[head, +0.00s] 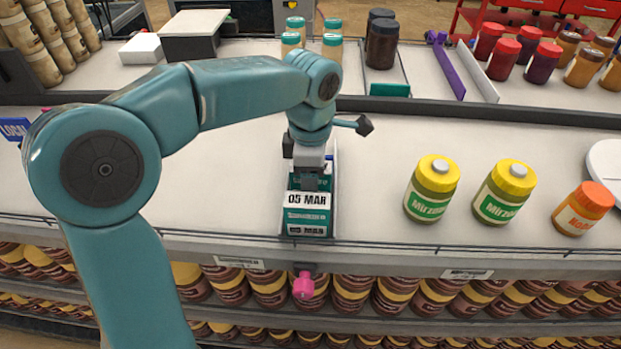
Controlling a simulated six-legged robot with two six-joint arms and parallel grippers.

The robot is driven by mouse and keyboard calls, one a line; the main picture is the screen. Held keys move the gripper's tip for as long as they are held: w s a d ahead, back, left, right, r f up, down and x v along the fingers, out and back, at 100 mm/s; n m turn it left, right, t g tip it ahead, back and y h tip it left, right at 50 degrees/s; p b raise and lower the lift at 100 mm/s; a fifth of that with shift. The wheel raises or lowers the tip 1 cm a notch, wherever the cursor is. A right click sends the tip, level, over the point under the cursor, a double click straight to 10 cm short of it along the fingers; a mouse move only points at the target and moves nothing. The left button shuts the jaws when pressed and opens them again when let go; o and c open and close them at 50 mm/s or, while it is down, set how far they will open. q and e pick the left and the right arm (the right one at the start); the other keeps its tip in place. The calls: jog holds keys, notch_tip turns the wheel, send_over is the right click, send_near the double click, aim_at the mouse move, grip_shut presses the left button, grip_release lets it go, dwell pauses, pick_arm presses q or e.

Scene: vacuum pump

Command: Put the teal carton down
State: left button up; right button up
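The teal carton (307,213) has a white label reading "05 MAR". It stands at the front of the shelf (220,190), inside a narrow grey tray or divider (334,190) near the front rail. My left gripper (310,168) points down at the carton's back part, coming from above. Its fingertips are largely hidden by the wrist and by teal packaging, so I cannot tell whether it grips the carton or whether it is open. My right gripper does not show in the head view.
Yellow-lidded jars (432,188) and an orange-lidded jar (583,208) stand to the right. A raised back ledge holds teal-lidded jars (332,46), dark jars (382,43) and a purple divider (446,65). A pink clip (303,286) hangs below the front edge. The shelf left of the tray is clear.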

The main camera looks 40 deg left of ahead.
pick_arm(q)
notch_tip(320, 180, up, 10)
jog(key=shift+r+p, duration=0.25)
jog(key=shift+p, duration=0.55)
jog(key=shift+s+r, duration=0.1)
jog(key=shift+r, duration=0.35)
jog(key=shift+f, duration=0.1)
